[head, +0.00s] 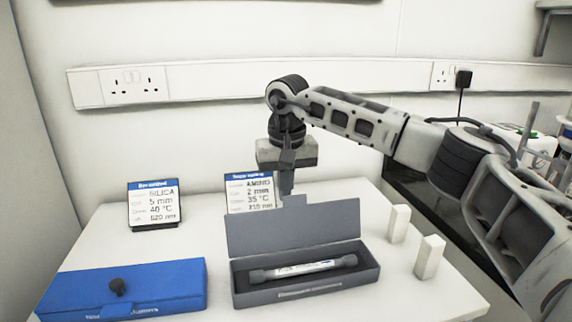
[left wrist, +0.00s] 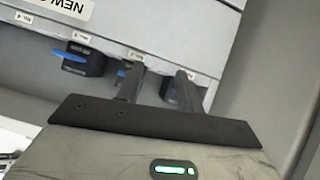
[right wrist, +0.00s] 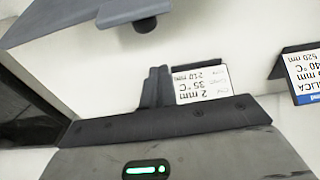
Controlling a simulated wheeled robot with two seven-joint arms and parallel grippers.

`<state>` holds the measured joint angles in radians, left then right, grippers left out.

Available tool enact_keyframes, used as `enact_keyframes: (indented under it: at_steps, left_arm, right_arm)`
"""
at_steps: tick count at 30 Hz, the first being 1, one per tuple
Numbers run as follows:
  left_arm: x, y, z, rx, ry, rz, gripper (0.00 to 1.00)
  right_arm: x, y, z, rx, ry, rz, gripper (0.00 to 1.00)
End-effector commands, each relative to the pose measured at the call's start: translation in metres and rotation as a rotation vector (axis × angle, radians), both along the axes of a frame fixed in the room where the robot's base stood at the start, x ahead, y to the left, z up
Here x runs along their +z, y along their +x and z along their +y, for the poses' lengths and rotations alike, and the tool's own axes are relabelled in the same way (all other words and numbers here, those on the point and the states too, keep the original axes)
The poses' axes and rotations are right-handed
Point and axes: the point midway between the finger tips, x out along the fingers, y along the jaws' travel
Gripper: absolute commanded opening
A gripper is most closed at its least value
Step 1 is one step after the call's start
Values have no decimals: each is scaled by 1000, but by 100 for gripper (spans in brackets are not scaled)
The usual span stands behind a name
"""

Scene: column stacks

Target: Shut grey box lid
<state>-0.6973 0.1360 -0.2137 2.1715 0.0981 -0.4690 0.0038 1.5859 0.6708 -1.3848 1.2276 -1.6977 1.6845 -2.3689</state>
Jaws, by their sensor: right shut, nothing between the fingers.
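The grey box (head: 305,291) stands on the white bench with its lid (head: 293,232) raised upright at the back. A dark column with a white label (head: 303,268) lies inside it. My right gripper (head: 286,190) is shut and empty, pointing down just behind the lid's top edge; I cannot tell whether it touches. In the right wrist view its closed fingers (right wrist: 155,88) are beside a label card, and part of the grey lid (right wrist: 85,22) with a dark knob shows at the top. My left gripper (left wrist: 158,88) is open and empty, its fingers apart before a grey labelled front.
A shut blue box (head: 160,283) stands left of the grey one. Two label cards, one (head: 154,205) at left and one (head: 249,194) behind the lid, stand at the back. Two white blocks (head: 398,224) (head: 430,257) stand to the right.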

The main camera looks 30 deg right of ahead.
Motion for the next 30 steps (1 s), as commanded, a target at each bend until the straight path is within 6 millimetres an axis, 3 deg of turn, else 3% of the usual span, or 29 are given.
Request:
enact_keyframes:
  at_steps: [6,12,24,30]
  left_arm:
    - [4,1,0,0,1,-3,37]
    - [4,2,0,0,4,-6,37]
    - [6,6,1,0,6,-15,37]
    - [8,5,1,0,8,-12,37]
  right_arm:
    - [6,-26,6,2,2,-3,0]
    - [8,-37,9,1,2,-3,0]
    - [8,-37,10,1,3,-4,0]
    - [11,-22,23,23,-1,-35,0]
